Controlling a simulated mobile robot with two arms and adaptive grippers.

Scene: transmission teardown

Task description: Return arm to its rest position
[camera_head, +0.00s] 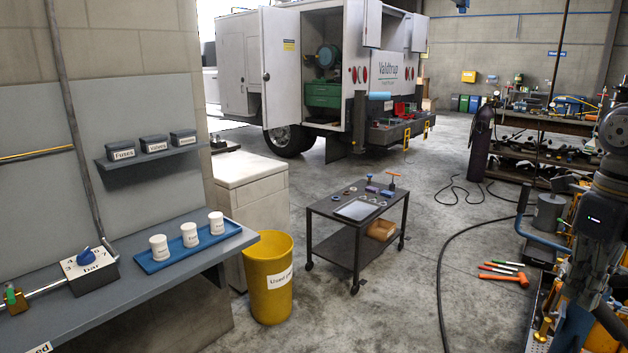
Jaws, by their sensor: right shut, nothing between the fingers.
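My right arm (604,205) stands at the right edge of the head view, dark grey and pointing down. My right gripper (580,300) is at its lower end, over the cluttered bench at the lower right. It is shut, with nothing seen in it. Its fingertips are hard to make out against the dark and blue parts there. My left gripper is not in view.
A wheeled cart (318,207) with small parts and a tray stands mid-floor. A yellow bin (268,290) stands beside the left workbench (120,300). Orange-handled tools (510,275) lie left of my right arm.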

